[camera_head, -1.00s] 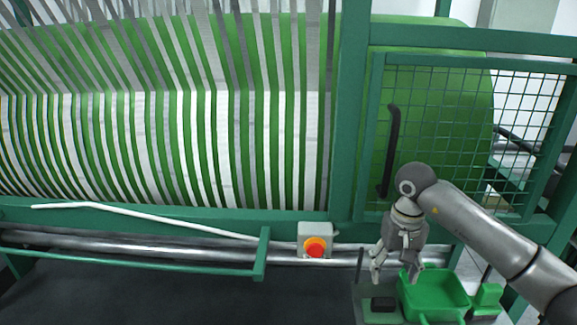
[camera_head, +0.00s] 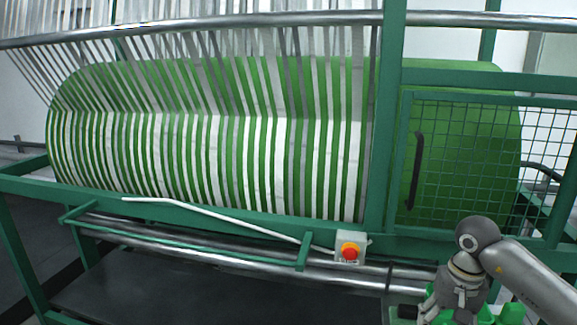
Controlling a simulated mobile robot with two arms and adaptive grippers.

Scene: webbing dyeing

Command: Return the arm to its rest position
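My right arm enters from the lower right in the head view. Its gripper (camera_head: 447,310) points down at the bottom edge of the picture, with its fingers apart. I see nothing held between them, though the tips are close to the picture's edge. A green tray (camera_head: 483,315) shows partly behind and below the gripper; most of it is hidden or cut off. My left gripper is not in view.
A large green drum (camera_head: 85,90) wound with pale webbing strips stands in a green frame. A mesh guard door (camera_head: 470,150) with a black handle (camera_head: 415,170) is at the right. A red button box (camera_head: 350,250) sits on the lower rail. A white bar (camera_head: 230,218) runs along the front.

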